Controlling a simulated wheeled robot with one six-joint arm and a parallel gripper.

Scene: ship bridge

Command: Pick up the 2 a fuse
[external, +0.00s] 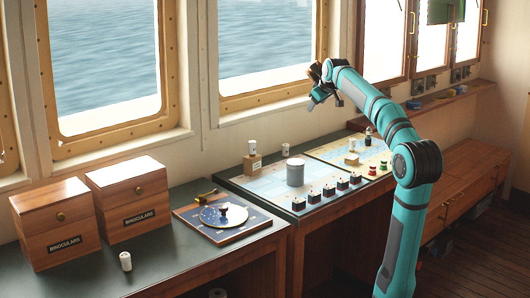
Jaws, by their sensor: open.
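Several small white cylinders that look like fuses are in the external view; their markings are too small to read, so I cannot tell which is the 2 A fuse. One white cylinder (125,261) stands on the dark desk in front of the binoculars boxes. Another white cylinder (252,147) stands on a small labelled wooden block (252,164) at the back of the chart table. A third white cylinder (352,145) is above a wooden block (351,159) farther right. My gripper (322,97) is open, high above the table near the window, apart from all of them.
Two wooden binoculars boxes (58,244) (130,217) stand at the left. A brass instrument on a blue board (222,217) lies right of them. A grey cylinder (295,172), several dark pieces (328,191) and red-green pieces (372,170) stand on the charts. Window frames rise behind.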

